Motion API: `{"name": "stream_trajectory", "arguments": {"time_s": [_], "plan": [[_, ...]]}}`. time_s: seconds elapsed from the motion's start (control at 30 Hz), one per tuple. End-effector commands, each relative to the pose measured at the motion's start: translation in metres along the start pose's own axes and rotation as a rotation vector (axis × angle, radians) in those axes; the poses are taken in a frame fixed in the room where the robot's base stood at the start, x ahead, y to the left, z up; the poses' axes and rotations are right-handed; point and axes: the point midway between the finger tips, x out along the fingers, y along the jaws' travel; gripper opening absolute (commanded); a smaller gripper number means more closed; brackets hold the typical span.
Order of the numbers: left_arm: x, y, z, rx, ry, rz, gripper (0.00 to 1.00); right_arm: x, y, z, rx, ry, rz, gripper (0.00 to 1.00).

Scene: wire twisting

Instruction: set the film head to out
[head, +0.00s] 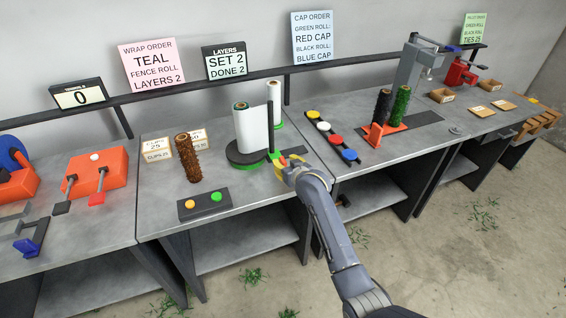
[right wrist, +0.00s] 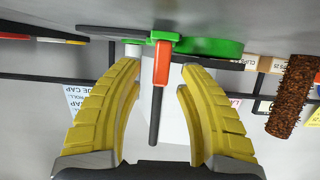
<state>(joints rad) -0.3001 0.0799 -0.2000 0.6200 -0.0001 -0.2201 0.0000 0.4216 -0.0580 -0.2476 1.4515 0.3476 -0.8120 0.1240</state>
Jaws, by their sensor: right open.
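A small green head (head: 272,155) with a red-orange tab (head: 284,160) sits low at the post. In the right wrist view the green head (right wrist: 164,37) and the red-orange tab (right wrist: 161,66) show upside down, with the dark post (right wrist: 154,118) beyond. My right gripper (head: 279,166) is open, its yellow fingers on either side of the tab with gaps on both sides. My left gripper is not in view.
A brown wire-like roll (head: 188,160) and a button box (head: 205,205) stand to the left. A tray of coloured caps (head: 331,137) and an orange stand with two rolls (head: 382,133) are to the right. Order signs (head: 152,65) line the rail behind.

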Motion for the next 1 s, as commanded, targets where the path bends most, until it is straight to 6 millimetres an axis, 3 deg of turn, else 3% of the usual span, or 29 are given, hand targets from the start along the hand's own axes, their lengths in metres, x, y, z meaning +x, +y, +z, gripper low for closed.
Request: {"name": "stream_trajectory", "arguments": {"time_s": [0.3, 0.73, 1.0], "plan": [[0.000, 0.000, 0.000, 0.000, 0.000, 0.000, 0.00, 0.020, 0.000, 0.000, 0.001, -0.001, -0.001, 0.38], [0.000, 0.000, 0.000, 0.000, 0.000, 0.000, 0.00, 0.023, 0.000, 0.000, 0.001, 0.000, -0.001, 0.41], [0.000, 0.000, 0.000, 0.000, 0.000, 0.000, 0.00, 0.023, 0.000, 0.000, 0.000, 0.000, 0.000, 0.10]]}}
